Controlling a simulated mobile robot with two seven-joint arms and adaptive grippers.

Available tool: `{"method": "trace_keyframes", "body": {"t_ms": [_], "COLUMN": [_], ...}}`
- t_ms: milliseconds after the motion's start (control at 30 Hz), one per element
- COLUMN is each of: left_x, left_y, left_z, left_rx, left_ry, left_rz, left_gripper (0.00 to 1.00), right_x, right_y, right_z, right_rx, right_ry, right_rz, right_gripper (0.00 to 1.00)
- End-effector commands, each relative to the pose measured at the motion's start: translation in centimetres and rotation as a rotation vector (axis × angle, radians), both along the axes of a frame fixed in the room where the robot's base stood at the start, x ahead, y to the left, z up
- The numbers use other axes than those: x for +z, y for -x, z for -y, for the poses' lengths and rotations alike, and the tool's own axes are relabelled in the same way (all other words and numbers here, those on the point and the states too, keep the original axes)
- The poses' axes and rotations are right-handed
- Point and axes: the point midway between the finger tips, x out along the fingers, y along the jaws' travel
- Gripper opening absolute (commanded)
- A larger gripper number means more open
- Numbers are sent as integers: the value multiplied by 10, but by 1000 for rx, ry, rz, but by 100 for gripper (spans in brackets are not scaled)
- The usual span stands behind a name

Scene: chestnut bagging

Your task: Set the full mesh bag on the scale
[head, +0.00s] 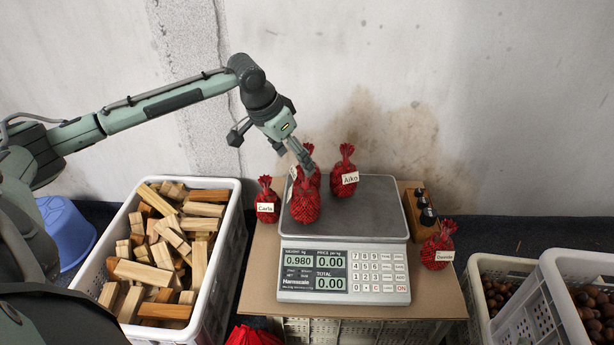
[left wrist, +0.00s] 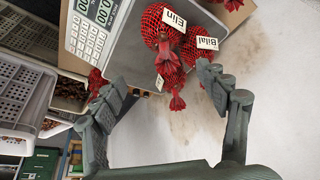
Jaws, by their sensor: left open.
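The scale (head: 350,247) shows 0.980 on its weight display. Red mesh bags stand on its steel pan (head: 375,210): one labelled Aiko (head: 345,182) and, left of it, a close pair. In the left wrist view the pair shows as the Elin bag (left wrist: 155,24) and the Bilal bag (left wrist: 190,52). In the head view the front bag of the pair (head: 305,208) partly hides the rear one. My left gripper (head: 305,165) is at the tops of the pair. In the left wrist view its fingers (left wrist: 165,85) are apart, with red bag necks between them. My right gripper is out of view.
The Carla bag (head: 266,203) stands left of the scale, the Davide bag (head: 437,250) right of it. A wooden block with black-topped items (head: 420,205) is beside the pan. A crate of wood pieces (head: 228,250) is left; chestnut crates (head: 545,310) are right. More red mesh (head: 252,336) lies in front.

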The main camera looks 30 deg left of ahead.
Motion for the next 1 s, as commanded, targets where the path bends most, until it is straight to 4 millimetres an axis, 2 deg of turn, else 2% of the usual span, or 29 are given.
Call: {"method": "trace_keyframes", "body": {"t_ms": [133,200,267,300,400,500,633,800,1000], "left_x": [-44,-67,-81,-86,-90,-84,-67,-50,-43], "left_y": [9,20,31,39,60,81,104,127,138], "left_z": [67,112,150,173,219,247,253,230,213], "left_rx": [-125,-197,-246,-269,-289,-261,-168,-43,14], "left_ry": [24,48,76,96,145,177,175,110,59], "left_rz": [40,89,144,186,291,396,515,600,628], "left_gripper": [74,74,74,74,74,74,74,74,74], "right_x": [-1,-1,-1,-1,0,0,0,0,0], "right_y": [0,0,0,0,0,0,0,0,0], "right_z": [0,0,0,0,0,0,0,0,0], "right_rx": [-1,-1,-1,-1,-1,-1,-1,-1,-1], "right_ry": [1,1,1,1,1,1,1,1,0], "right_rz": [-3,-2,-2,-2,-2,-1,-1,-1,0], "right_gripper": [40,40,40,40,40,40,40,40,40]}}
